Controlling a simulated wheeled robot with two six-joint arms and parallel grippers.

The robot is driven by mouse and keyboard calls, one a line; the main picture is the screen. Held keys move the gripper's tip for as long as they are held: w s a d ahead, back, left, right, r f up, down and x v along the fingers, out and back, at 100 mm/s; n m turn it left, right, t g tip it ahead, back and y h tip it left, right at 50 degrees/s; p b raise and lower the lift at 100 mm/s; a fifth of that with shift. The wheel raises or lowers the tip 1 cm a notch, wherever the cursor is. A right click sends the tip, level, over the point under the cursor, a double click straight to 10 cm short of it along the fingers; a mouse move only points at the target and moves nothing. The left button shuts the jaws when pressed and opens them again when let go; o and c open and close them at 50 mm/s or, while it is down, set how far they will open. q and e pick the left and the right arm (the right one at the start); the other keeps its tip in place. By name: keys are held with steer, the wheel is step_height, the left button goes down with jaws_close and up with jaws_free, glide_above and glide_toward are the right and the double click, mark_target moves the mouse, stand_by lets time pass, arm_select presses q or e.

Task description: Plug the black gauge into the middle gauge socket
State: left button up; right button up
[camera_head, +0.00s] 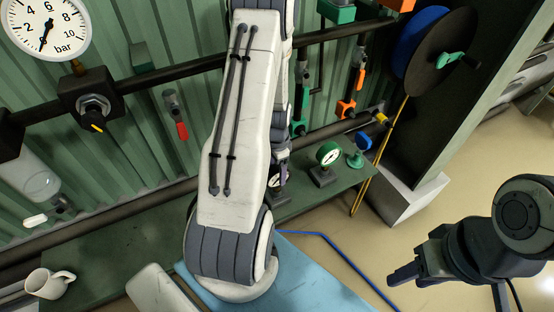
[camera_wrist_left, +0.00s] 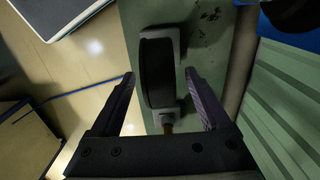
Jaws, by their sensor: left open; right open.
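My left gripper (camera_wrist_left: 160,80) is open, with one finger on each side of the gauge; I cannot tell whether either touches. In the head view, my left arm partly hides a pale gauge dial (camera_head: 274,181) on the green shelf; my left gripper (camera_head: 281,160) is close by it. My right gripper (camera_head: 398,277) is open and empty at the lower right. I cannot make out which fitting is the middle gauge socket.
A green-rimmed gauge (camera_head: 328,155) stands on a dark block on the shelf (camera_head: 345,188). A green valve (camera_head: 355,158) and blue part (camera_head: 363,141) are beside it. Dark pipes (camera_head: 175,70) cross the wall. A mug (camera_head: 48,284) sits lower left. A blue hose (camera_head: 345,262) lies right.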

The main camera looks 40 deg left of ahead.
arm_select(q)
steer(key=shift+f, duration=1.75)
jaws_close()
steer(key=c, duration=0.7)
jaws_free()
jaws_close()
steer(key=shift+r+p, duration=0.35)
steer(key=shift+r+p, duration=1.2)
steer(key=shift+r, duration=0.25)
